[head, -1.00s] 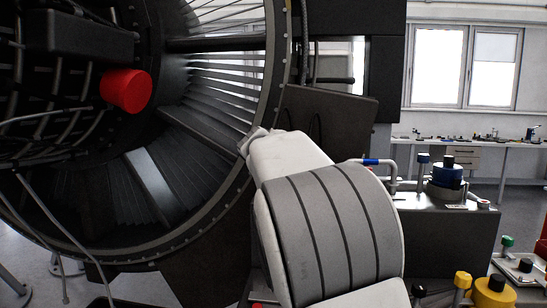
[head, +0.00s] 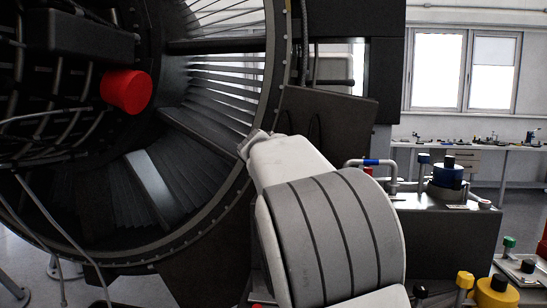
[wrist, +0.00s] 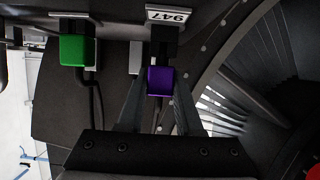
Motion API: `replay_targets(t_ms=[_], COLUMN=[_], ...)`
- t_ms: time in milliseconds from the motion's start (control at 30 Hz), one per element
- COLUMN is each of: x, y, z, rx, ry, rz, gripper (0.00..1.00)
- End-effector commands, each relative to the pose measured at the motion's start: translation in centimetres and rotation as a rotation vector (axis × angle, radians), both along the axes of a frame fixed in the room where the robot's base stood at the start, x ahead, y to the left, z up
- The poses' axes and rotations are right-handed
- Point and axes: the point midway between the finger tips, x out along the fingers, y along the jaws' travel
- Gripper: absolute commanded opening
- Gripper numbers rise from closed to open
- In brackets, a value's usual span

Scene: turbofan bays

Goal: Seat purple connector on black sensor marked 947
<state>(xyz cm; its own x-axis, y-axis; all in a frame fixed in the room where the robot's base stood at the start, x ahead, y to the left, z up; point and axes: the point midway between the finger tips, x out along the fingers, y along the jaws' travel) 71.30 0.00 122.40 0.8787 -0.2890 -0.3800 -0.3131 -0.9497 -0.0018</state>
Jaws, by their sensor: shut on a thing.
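In the wrist view, the purple connector (wrist: 160,80) is between the fingertips of my gripper (wrist: 159,98), which is shut on it. A black sensor (wrist: 163,48) is directly above the connector in the picture, under a white label reading 947 (wrist: 168,15). The connector's upper edge meets the sensor's lower end in this view; I cannot tell whether they are joined or only lined up. A dark cable runs down below the connector. In the head view my gripper, the connector and the sensor are not visible.
A green connector (wrist: 77,50) sits left of the purple one, with a dark cable beside it. A small grey block (wrist: 135,57) lies between them. The engine's vaned ring (wrist: 255,75) is at the right. A red cylinder (head: 125,91) shows inside the engine in the head view.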

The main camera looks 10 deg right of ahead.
Motion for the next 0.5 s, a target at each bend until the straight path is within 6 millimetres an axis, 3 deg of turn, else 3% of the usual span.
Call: replay_targets(t_ms=[500], x=[0.0], y=[-0.01], z=[-0.39], rx=[0.0], ry=[-0.001], rz=[0.0], gripper=[0.0])
